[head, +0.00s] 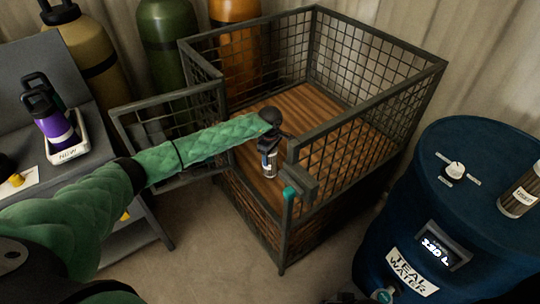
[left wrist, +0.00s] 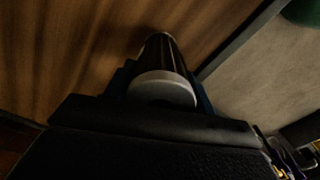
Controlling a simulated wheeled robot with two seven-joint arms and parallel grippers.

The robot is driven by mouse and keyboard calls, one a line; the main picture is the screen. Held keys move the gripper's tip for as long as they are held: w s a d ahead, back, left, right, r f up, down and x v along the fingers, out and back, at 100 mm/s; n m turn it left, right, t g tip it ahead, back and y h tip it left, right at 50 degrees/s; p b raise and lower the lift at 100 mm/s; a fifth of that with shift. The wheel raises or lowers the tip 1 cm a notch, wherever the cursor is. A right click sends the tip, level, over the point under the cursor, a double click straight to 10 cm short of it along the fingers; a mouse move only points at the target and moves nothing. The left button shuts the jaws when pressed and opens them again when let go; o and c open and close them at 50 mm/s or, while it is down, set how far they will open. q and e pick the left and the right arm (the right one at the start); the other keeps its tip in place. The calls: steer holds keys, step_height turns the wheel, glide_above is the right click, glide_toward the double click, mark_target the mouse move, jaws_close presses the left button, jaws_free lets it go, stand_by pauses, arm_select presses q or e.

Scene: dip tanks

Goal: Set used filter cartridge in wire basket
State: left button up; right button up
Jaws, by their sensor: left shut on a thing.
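The wire basket (head: 372,47) is a large dark mesh cage with a wooden floor, and its front gate (head: 160,100) stands open to the left. My left arm reaches in through the opening. My left gripper (head: 268,147) is shut on a filter cartridge (head: 269,165), a small upright cylinder with a pale and dark body. In the left wrist view the cartridge (left wrist: 163,85) shows its pale round end between the jaws, with wood planks beyond. It is over the floor near the front edge; I cannot tell whether it touches. My right gripper is not in view.
A blue tank (head: 400,215) labelled teal water stands at right, with another labelled cylinder (head: 520,192) on top. A white tray (head: 80,146) with a purple bottle-like item sits on the grey bench at left. Gas cylinders (head: 165,40) stand behind. The basket floor (head: 310,105) is otherwise clear.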

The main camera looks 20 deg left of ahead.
arm_select(q)
steer(key=shift+f, duration=0.3)
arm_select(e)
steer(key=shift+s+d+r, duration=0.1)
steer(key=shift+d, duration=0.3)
arm_select(q)
steer(key=shift+f, duration=0.15)
steer(key=o, duration=1.2)
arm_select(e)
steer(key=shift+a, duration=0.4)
